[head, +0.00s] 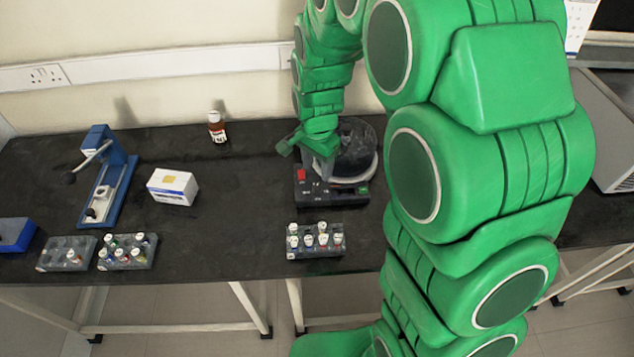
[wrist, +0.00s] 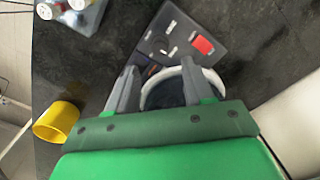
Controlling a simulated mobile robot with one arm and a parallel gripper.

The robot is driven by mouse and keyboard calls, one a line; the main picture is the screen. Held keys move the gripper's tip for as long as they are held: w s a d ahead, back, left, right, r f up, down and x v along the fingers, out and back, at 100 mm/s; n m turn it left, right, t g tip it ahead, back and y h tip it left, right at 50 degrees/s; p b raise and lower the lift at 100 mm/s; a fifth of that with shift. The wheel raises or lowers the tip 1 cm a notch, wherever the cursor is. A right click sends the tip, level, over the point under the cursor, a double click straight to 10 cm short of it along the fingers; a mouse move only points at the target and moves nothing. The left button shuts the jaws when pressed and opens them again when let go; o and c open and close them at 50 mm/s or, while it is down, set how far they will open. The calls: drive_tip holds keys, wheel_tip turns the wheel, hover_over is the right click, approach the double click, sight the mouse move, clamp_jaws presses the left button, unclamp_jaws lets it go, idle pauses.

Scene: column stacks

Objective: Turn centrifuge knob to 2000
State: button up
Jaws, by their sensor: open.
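The centrifuge (head: 333,193) stands on the black bench, with a dark front panel and a round bowl with a pale rim behind it. In the wrist view its panel (wrist: 185,38) carries a red switch (wrist: 203,45) and small pale controls (wrist: 163,42); which is the knob, and its setting, I cannot read. My gripper (head: 322,168) is over the centrifuge, pointing down, partly hiding it. In the wrist view my gripper (wrist: 158,68) is open, its two grey fingers apart with nothing held between them. The fingertips are near the panel's bowl-side edge; contact cannot be told.
A vial rack (head: 314,252) stands in front of the centrifuge. More racks (head: 127,263), a white box (head: 172,187), a blue device (head: 107,185) and a brown bottle (head: 216,127) are to the left. A yellow cylinder (wrist: 58,121) shows in the wrist view.

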sight(317, 186)
drive_tip(key=shift+f, duration=3.6)
clamp_jaws()
